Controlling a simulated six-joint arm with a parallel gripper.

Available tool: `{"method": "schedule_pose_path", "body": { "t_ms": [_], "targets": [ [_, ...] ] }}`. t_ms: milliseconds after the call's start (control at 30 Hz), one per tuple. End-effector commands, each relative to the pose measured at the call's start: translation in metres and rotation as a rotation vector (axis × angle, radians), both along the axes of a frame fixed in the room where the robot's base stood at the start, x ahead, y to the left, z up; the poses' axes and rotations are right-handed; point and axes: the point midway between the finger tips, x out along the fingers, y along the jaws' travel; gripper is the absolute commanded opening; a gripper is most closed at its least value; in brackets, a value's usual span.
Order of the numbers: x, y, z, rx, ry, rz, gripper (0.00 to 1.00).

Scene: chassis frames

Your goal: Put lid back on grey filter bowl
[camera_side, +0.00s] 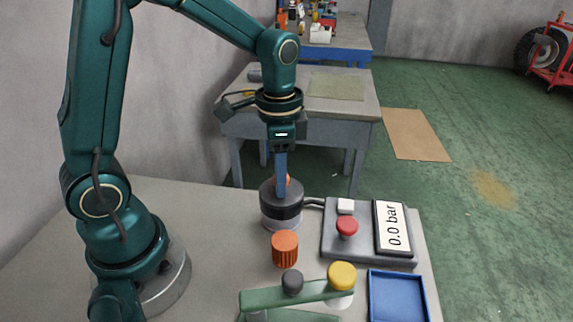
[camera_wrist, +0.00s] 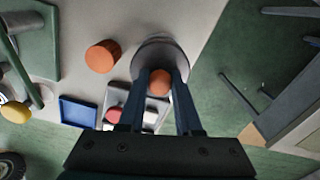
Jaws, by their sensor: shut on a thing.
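The grey filter bowl (camera_side: 281,221) stands upright on the table, a round body with a black band. A dark grey lid (camera_side: 270,189) with an orange knob (camera_wrist: 159,84) sits at its top. I cannot tell whether the lid is fully seated. My gripper (camera_side: 281,186) points straight down over the bowl. Its two blue fingers are shut on the orange knob, one on each side, as the wrist view (camera_wrist: 160,88) shows. In the side view a finger hides most of the knob.
An orange ribbed cylinder (camera_side: 285,249) stands in front of the bowl. To the right is a grey panel (camera_side: 337,240) with a red button (camera_side: 347,226) and a display (camera_side: 392,226) reading 0.0 bar. A green stand (camera_side: 262,300) and an empty blue tray (camera_side: 398,296) are at the front.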

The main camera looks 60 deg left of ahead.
Motion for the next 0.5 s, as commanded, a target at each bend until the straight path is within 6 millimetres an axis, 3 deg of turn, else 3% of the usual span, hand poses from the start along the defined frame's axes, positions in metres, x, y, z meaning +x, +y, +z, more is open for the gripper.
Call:
{"method": "schedule_pose_path", "body": {
  "t_ms": [200, 233, 300, 333, 500],
  "targets": [
    [0.0000, 0.0000, 0.0000, 0.000, 0.000, 0.000, 0.00],
    [0.0000, 0.0000, 0.0000, 0.000, 0.000, 0.000, 0.37],
    [0.0000, 0.0000, 0.0000, 0.000, 0.000, 0.000, 0.63],
    [0.0000, 0.0000, 0.0000, 0.000, 0.000, 0.000, 0.68],
    [0.0000, 0.0000, 0.0000, 0.000, 0.000, 0.000, 0.68]
  ]
}}
